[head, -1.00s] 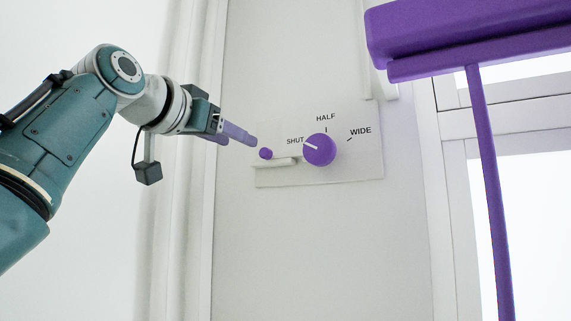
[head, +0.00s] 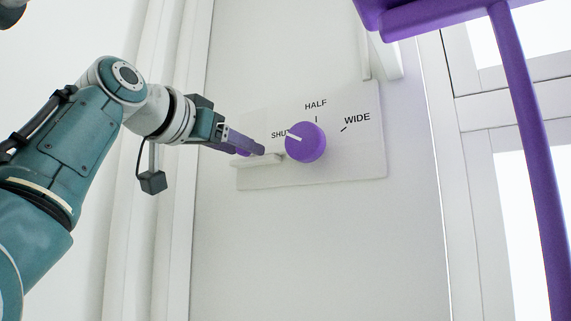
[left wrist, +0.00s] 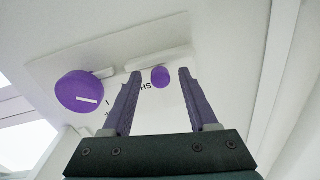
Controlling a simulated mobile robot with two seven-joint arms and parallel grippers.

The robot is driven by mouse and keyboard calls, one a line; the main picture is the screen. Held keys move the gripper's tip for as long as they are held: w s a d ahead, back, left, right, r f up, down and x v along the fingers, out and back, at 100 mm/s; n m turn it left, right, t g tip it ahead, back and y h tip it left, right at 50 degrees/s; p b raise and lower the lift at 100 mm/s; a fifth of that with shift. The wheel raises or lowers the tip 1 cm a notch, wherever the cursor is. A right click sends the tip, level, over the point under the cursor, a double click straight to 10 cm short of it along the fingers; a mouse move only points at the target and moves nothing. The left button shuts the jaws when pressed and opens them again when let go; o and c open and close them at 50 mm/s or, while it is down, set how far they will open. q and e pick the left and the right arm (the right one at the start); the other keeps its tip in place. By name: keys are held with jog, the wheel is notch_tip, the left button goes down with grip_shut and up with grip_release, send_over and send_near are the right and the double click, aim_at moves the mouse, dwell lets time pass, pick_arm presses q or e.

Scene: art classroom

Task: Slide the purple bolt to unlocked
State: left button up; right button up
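The purple bolt knob (left wrist: 160,77) sits on a white slide bar (head: 258,161) at the left end of a white wall plate (head: 350,168). My left gripper (head: 258,151) is at the bolt and hides most of its knob in the head view. In the left wrist view the left gripper (left wrist: 161,73) is open, with the knob showing in the gap between its two fingertips. I cannot tell whether either finger touches the knob. My right gripper is not in view.
A purple dial (head: 306,141) stands close right of the bolt, its white mark towards SHUT; HALF and WIDE are also printed. A purple bar (head: 450,14) with a purple post (head: 535,140) stands at the right, by the window frame. The wall below the plate is clear.

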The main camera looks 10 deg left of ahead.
pick_arm(q)
grip_shut()
dwell(0.3)
dwell(1.0)
